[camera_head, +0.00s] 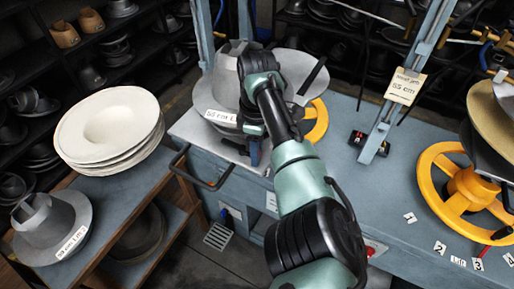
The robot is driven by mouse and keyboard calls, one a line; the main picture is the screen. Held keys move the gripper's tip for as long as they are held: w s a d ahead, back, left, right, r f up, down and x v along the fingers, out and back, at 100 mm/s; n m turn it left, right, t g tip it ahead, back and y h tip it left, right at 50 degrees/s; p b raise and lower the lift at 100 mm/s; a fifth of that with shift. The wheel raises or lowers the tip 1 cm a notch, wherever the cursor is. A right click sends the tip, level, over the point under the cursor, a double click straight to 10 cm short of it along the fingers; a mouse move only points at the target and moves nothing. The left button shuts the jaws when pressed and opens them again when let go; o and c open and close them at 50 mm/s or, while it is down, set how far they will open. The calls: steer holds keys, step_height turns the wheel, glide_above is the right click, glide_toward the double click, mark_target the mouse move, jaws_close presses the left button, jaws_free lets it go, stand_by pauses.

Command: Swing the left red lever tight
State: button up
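I cannot make out the left red lever; my arm covers part of the left press. My gripper (254,158) points down at the front edge of the left press, beside the "55 cm" label. It is small and partly covered by my own wrist, so I cannot tell whether its fingers are open or shut, or whether they touch anything. The left press holds a grey metal hat mould (226,75) and a round plate (296,70) with a black bar across it. A yellow wheel (318,122) shows partly beneath the plate.
A stack of cream hat bodies (108,125) and a grey mould (52,230) stand on a side table to the left. A blue post (420,70) rises mid-bench. Another yellow wheel (432,190) is at right, with a thin red rod (484,252) near it.

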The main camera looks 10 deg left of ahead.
mark_target(245, 166)
jaws_close()
steer(key=shift+r, duration=0.1)
steer(key=m+p, duration=0.1)
steer(key=s+m+p, duration=0.1)
steer(key=shift+a+r+m, duration=0.1)
steer(key=shift+a+m, duration=0.15)
steer(key=shift+m, duration=0.15)
steer(key=m+p, duration=0.1)
steer(key=s+a+m+p, duration=0.1)
steer(key=m, duration=0.1)
steer(key=shift+m, duration=0.3)
steer(key=m, duration=0.1)
steer(key=m+p, duration=0.1)
steer(key=a+m, duration=0.1)
steer(key=shift+s, duration=0.25)
steer(key=shift+s+a+m+p, duration=0.1)
steer(key=shift+a+m+p, duration=0.15)
steer(key=shift+m, duration=0.5)
steer(key=shift+a+m+p, duration=0.15)
steer(key=shift+m+p, duration=0.05)
steer(key=shift+m, duration=0.55)
steer(key=shift+o, duration=1.4)
jaws_free()
